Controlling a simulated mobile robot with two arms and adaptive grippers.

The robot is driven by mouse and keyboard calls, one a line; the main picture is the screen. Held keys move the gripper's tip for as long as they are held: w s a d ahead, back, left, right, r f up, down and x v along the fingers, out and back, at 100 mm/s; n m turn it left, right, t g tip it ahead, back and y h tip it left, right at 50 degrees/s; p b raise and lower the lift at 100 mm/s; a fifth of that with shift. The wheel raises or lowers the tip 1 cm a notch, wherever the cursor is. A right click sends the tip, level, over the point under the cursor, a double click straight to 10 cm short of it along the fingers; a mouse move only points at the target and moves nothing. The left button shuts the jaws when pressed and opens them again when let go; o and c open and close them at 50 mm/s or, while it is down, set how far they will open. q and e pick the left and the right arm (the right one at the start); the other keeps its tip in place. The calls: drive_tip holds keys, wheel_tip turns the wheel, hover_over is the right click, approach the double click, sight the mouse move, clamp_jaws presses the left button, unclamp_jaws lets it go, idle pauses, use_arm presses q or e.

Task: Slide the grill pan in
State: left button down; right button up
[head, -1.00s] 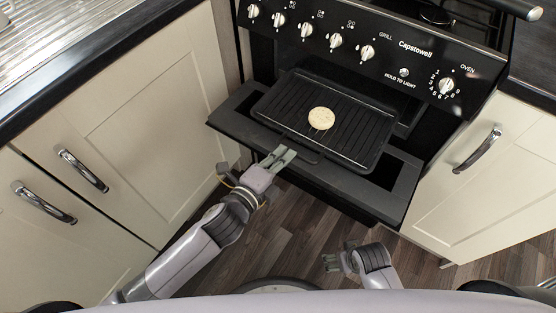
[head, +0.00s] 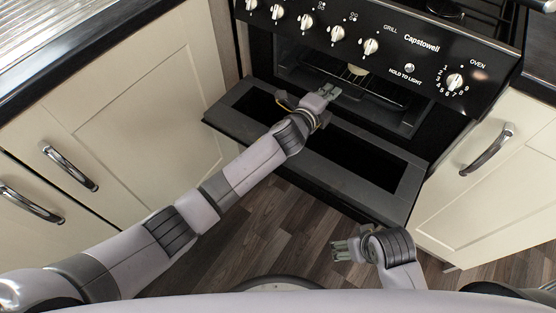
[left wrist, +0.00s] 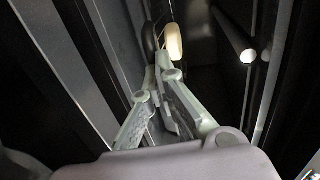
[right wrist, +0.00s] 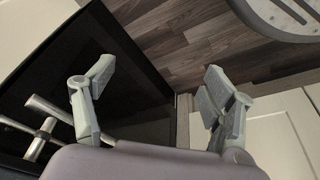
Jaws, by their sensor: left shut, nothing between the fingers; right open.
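The dark grill pan (head: 372,92) is mostly inside the grill compartment under the control panel. Only its front part shows in the head view, and the rest is hidden in shadow. A pale round piece of food (head: 357,70) lies on it, and also shows in the left wrist view (left wrist: 174,41). My left gripper (head: 329,91) is shut and empty at the compartment opening, by the pan's front; whether it touches the pan I cannot tell. My right gripper (head: 340,250) is open and empty, low in front of the cooker.
The lowered grill door (head: 290,155) sticks out below the opening, under my left arm. Cream cupboards stand on the left (head: 140,110) and right (head: 490,190), with metal handles. Knobs (head: 337,34) line the panel above. The wooden floor (head: 255,240) is clear.

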use_arm(q)
drive_tip(key=x, duration=0.2)
drive_tip(key=b+x, duration=0.1)
drive_tip(key=shift+r, duration=0.5)
drive_tip(key=shift+w+r, duration=0.1)
use_arm(e)
drive_tip(key=v, duration=0.5)
drive_tip(key=shift+w+d+r, duration=0.1)
drive_tip(key=shift+w+r, duration=0.05)
drive_tip(key=shift+r, duration=0.05)
